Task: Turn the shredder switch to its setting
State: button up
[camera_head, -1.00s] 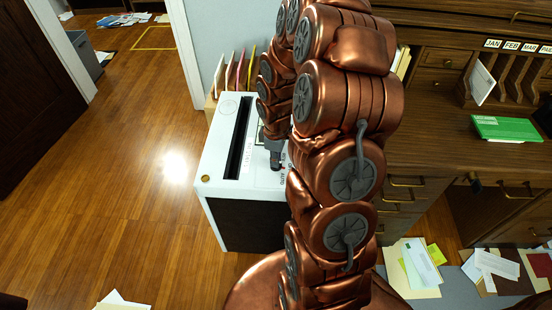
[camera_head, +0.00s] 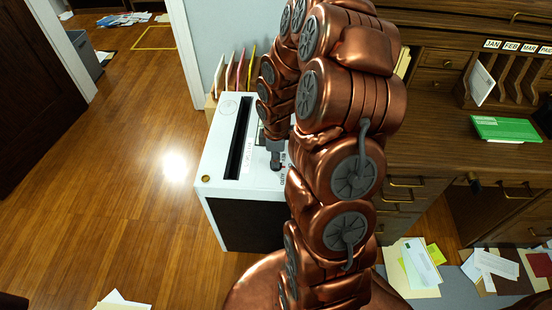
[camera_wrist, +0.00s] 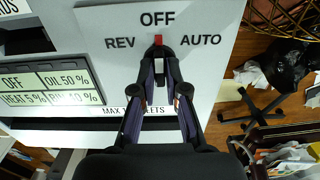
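The shredder switch (camera_wrist: 158,40) shows in the wrist view as a small dark knob with a red tip. Its red tip points up at OFF, between the labels REV on the left and AUTO on the right. My gripper (camera_wrist: 159,58) is at the switch, with its two dark fingers drawn close together on either side of the knob. The fingertips hide most of the knob. The white shredder (camera_head: 222,170) stands left of my arm in the head view. There, my gripper (camera_head: 276,160) is over its right edge and the switch is largely hidden.
The shredder's display (camera_wrist: 50,85) reads OFF, with oil and heat figures. A dark slot (camera_head: 240,140) runs along the shredder's top. A wooden desk (camera_head: 425,140) stands to the right. Folders (camera_head: 232,75) stand behind the shredder. Wooden floor (camera_head: 110,190) is open to the left.

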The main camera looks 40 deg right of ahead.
jog(key=o, duration=0.4)
notch_tip(320, 180, up, 12)
dwell(0.7)
jog(key=shift+r, duration=0.1)
dwell(0.5)
jog(key=s+a+r+m+g+p, duration=0.1)
jog(key=s+a+r+m+p, duration=0.4)
jog(key=s+a+r, duration=0.4)
jog(key=s+a+r+m+p, duration=0.4)
jog(key=s+a+r, duration=0.4)
jog(key=s, duration=0.6)
jog(key=shift+a+r+m+g+p, duration=0.4)
jog(key=shift+r+p, duration=0.3)
jog(key=shift+r, duration=0.2)
